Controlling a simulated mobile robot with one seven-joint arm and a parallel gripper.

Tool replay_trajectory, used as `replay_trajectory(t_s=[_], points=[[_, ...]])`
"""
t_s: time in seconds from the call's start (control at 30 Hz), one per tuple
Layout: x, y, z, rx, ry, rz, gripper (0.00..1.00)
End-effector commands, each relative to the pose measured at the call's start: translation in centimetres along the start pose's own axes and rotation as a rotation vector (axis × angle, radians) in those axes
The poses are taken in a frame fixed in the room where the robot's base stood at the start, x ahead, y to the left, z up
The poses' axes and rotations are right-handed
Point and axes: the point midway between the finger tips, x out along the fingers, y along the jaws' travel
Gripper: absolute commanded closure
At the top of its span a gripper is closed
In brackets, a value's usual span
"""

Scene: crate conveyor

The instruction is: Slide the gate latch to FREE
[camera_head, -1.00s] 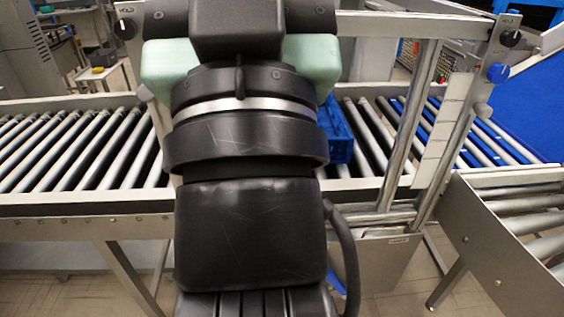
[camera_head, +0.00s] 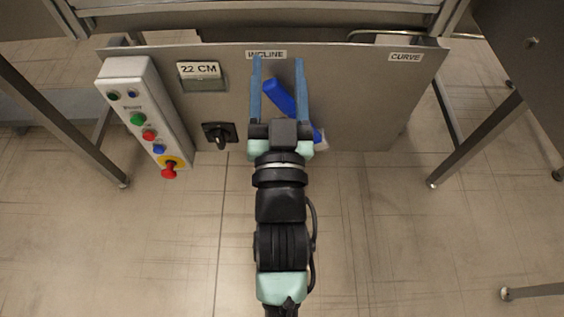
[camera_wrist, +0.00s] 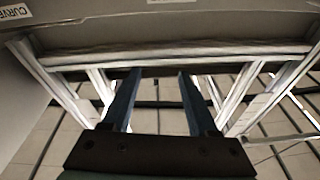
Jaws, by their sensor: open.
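No gate latch and no FREE mark is in sight in either current view. My gripper (camera_head: 278,60) is open in front of a grey panel (camera_head: 355,100), its two long blue fingers pointing at the panel's upper part. A blue lever (camera_head: 280,97) slants behind or between the fingers; I cannot tell how near it is. The INCLINE label (camera_head: 266,54) is just above the fingers. In the wrist view my open gripper (camera_wrist: 160,72) has nothing between its fingers.
A white button box (camera_head: 145,110) with a red stop knob (camera_head: 169,172) is at left. A black rotary switch (camera_head: 219,136) and a 22 CM display (camera_head: 199,75) sit beside it. The CURVE label (camera_head: 405,57) is at right. Metal legs flank the panel; the floor in front is clear.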

Motion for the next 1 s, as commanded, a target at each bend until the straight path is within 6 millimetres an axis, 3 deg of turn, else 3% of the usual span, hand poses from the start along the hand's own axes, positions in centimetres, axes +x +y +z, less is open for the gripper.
replay_trajectory(t_s=[0.03, 0.1, 0.3, 0.4, 0.5, 0.67, 0.77, 1.0], points=[[-1.9, 0.7, 5.4, 0.007, -0.033, 0.006, 0.41], [-3.9, 1.4, 9.8, 0.016, -0.068, 0.013, 0.41], [-9.7, 3.1, 21.1, 0.041, -0.161, 0.036, 0.41], [-12.0, 3.6, 24.9, 0.049, -0.195, 0.046, 0.41], [-13.7, 4.0, 27.3, 0.054, -0.217, 0.053, 0.41], [-14.7, 4.3, 28.8, 0.058, -0.234, 0.058, 0.41], [-14.2, 4.3, 29.0, 0.059, -0.233, 0.059, 0.41], [-10.6, 4.6, 29.9, 0.059, -0.229, 0.060, 0.41]])
